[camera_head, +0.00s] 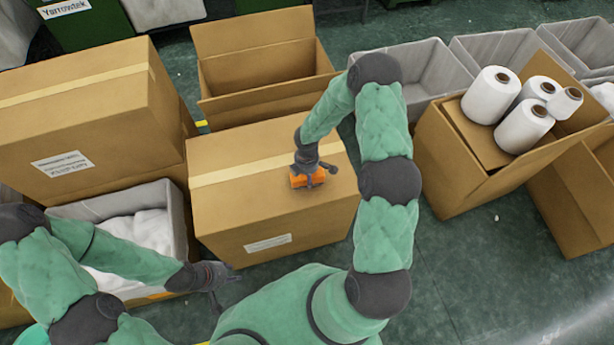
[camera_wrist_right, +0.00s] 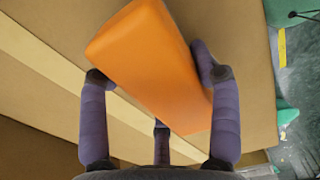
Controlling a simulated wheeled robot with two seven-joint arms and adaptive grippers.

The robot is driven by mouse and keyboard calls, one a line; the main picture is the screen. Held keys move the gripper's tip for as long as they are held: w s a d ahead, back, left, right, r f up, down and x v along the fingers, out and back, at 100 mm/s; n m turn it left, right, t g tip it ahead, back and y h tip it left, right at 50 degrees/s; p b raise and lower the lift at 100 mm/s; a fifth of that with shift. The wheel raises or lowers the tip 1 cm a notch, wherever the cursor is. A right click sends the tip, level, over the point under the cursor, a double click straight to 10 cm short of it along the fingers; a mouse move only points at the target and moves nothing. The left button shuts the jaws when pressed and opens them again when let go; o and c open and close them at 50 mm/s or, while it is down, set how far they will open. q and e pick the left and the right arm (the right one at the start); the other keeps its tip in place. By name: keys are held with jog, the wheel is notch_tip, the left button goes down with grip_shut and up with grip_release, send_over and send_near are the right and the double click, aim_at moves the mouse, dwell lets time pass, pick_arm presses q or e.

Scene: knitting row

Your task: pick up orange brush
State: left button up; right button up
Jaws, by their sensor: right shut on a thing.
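The orange brush (camera_head: 307,178) is at the top of a closed cardboard box (camera_head: 240,218) in the head view. My right gripper (camera_head: 314,172) is over the box top and shut on the brush. In the right wrist view the brush, an orange block (camera_wrist_right: 150,62), sits between the dark fingers of my right gripper (camera_wrist_right: 157,75). Whether the brush still touches the box top, I cannot tell. My left gripper (camera_head: 218,278) is low at the left, beside the front of the box, with nothing visible in it; its fingers are too small to read.
A taller closed box (camera_head: 80,105) stands left, a grey bin (camera_head: 182,215) with white material before it. An open empty box (camera_head: 262,72) is behind. At the right, an open box (camera_head: 450,175) holds several white yarn cones (camera_head: 493,95). Bare floor (camera_head: 465,260) lies front right.

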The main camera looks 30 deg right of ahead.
jog(key=shift+r+p, duration=0.3)
jog(key=shift+r, duration=0.25)
notch_tip(320, 180, up, 2)
jog(key=shift+r+p, duration=0.15)
jog(key=shift+p, duration=0.6)
jog(key=s+a+r+p, duration=0.2)
jog(key=s+a+r, duration=0.2)
jog(key=s+r, duration=0.5)
jog(key=s, duration=0.4)
jog(key=shift+s+a+r, duration=0.15)
jog(key=shift+a+r, duration=0.05)
jog(key=shift+r, duration=0.1)
